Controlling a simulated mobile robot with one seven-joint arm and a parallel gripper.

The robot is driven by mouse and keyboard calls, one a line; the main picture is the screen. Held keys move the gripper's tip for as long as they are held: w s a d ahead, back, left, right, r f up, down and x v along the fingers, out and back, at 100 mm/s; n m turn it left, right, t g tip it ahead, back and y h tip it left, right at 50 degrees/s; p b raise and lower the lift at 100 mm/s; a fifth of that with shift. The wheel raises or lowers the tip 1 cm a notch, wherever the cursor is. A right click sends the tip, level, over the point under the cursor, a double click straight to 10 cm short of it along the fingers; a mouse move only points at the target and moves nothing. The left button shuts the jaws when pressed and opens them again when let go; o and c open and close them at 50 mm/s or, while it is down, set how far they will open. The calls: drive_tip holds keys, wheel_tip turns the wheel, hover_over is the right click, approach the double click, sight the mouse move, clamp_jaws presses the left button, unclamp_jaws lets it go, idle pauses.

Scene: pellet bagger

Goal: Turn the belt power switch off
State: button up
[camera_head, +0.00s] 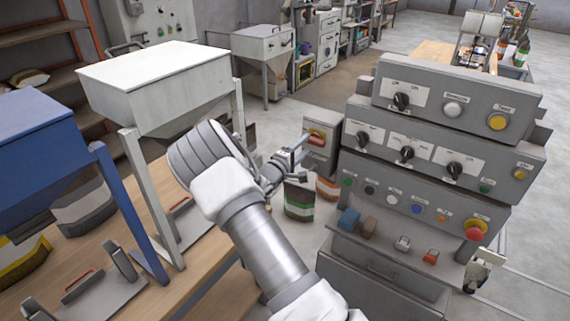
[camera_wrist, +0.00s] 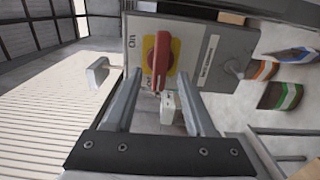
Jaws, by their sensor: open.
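The power switch is a red rotary handle (camera_wrist: 160,60) on a yellow plate, mounted on a grey box (camera_wrist: 225,45). In the wrist view the handle runs nearly top to bottom, its lower end between my finger tips. An "ON" label shows left of the plate; another marking by the handle's lower end is too small to read. In the head view the red handle (camera_head: 316,140) sits on the box (camera_head: 322,155) left of the big control panel. My gripper (camera_head: 298,160) is just in front of it. Its fingers (camera_wrist: 156,78) are open, one on each side, with gaps showing.
A small white tag or lock (camera_wrist: 168,106) hangs below the handle. The panel (camera_head: 440,140) with several knobs and buttons stands close right. A white hopper (camera_head: 150,75) stands left. Bags (camera_head: 300,198) stand on the floor below the box.

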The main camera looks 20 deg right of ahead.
drive_tip(key=b+v, duration=0.1)
drive_tip(key=v, duration=1.4)
drive_tip(key=shift+d, duration=0.15)
drive_tip(key=w+a+r+m+y, duration=0.1)
drive_tip(key=a+r+m+y, duration=0.2)
drive_tip(key=a+r+y, duration=0.45)
drive_tip(key=s+a+r+m+y, duration=0.2)
drive_tip(key=s+r+y, duration=0.4)
drive_tip(key=s+y, duration=0.25)
drive_tip(key=s+d+r+m+g+h, duration=0.1)
drive_tip(key=s+d+g, duration=0.1)
drive_tip(key=s, duration=1)
drive_tip(key=s+d+m+g, duration=0.1)
drive_tip(key=s+d+g, duration=0.2)
drive_tip(key=s, duration=1)
drive_tip(key=shift+s+r+m+h, duration=0.25)
drive_tip(key=shift+r+m+h, duration=0.15)
drive_tip(key=shift+d, duration=0.15)
